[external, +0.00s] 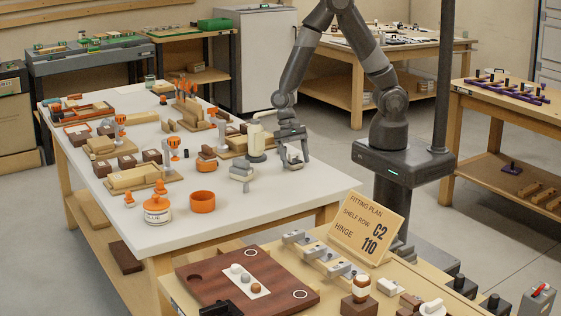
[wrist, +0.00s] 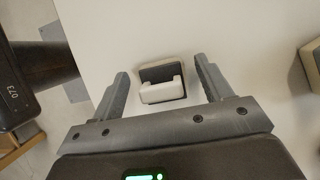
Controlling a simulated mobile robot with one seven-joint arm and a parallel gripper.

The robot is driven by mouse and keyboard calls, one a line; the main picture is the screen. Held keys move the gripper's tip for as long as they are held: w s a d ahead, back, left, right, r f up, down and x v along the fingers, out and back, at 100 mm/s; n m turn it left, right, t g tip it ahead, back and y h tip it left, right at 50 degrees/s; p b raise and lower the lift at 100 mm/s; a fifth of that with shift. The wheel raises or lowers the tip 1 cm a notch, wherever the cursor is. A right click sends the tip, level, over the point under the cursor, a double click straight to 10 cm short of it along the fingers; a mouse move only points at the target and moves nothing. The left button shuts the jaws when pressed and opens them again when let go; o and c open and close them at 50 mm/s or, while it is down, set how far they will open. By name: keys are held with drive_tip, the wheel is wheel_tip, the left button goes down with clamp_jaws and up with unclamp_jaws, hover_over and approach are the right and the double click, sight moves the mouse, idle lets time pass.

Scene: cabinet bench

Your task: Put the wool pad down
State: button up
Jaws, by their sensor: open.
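A small block-like thing (wrist: 161,92) with a pale, cream part and a dark grey part sits on the white table between my fingers in the wrist view; I take it to be the wool pad. In the external view it shows low under my gripper (external: 294,158), near the table's right edge (external: 325,190). My gripper (wrist: 163,70) is open, with a finger on either side of the pad and a visible gap on both sides. The pad appears to rest on the table top. Its underside is hidden.
A stack of grey pieces (external: 241,172) stands left of my gripper, and a cream bottle (external: 256,142) is behind it. An orange cup (external: 202,201) and a glue jar (external: 157,209) stand nearer the front. The table around the pad is mostly clear.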

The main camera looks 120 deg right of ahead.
drive_tip(key=v, duration=1.1)
drive_tip(key=s+a+r+n+t+h, duration=0.2)
drive_tip(key=s+a+r+n, duration=0.4)
drive_tip(key=r+n, duration=0.3)
drive_tip(key=s+a+r+n+t+h, duration=0.2)
drive_tip(key=s+a+r+n, duration=0.4)
drive_tip(key=r+n, duration=0.3)
drive_tip(key=shift+s+a+r+t+h, duration=0.3)
drive_tip(key=shift+s+r+t, duration=0.2)
drive_tip(key=shift+r+t, duration=0.35)
